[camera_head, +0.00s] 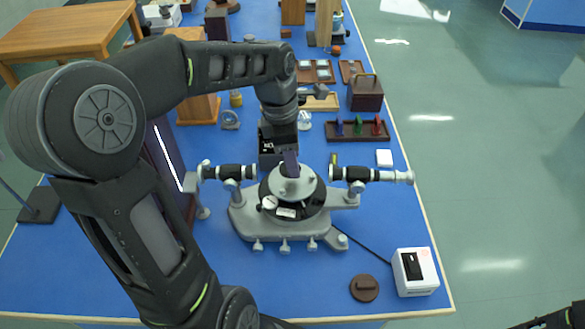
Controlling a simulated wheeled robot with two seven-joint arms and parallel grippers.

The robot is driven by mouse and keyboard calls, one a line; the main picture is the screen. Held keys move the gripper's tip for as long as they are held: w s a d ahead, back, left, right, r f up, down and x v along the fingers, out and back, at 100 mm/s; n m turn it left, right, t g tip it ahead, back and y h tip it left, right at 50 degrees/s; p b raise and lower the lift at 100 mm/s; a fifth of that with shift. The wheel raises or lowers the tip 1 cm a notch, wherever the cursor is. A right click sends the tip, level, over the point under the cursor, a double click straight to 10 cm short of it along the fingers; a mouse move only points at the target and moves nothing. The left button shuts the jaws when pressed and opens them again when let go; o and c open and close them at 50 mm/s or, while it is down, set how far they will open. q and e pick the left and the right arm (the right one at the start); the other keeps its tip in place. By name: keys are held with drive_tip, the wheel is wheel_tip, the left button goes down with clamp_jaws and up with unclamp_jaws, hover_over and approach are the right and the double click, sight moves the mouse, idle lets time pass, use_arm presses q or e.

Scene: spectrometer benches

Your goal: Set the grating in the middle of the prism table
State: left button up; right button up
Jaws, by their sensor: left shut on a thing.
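The spectrometer stands on the blue bench, with its round grey prism table (306,187) in the middle above a black disc. My left gripper (289,152) reaches down from above, over the prism table. It is shut on a small dark piece, which appears to be the grating (290,168). The piece is upright, low over the middle of the table; I cannot tell whether it touches the surface. The gripper hides its upper part. My right gripper is out of view; only a bit of my right arm shows at the bottom right corner.
The collimator and telescope tubes (378,175) flank the prism table. A white box (415,271) and a brown round lid (364,288) lie at the front right. A rack with coloured pieces (357,130) and a dark wooden box (365,96) stand behind.

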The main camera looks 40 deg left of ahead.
sight(285, 169)
use_arm(q)
drive_tip(key=shift+f+b, duration=0.9)
drive_tip(key=shift+f, duration=0.75)
drive_tip(key=shift+f, duration=0.15)
drive_tip(key=o, duration=1.4)
drive_tip(key=shift+r, duration=0.45)
drive_tip(key=r, duration=0.3)
drive_tip(key=a+r, duration=0.1)
drive_tip(key=r, duration=0.3)
drive_tip(key=s+r, duration=0.1)
drive_tip(key=r, duration=0.3)
drive_tip(key=shift+a+r, duration=0.15)
drive_tip(key=shift+a, duration=0.05)
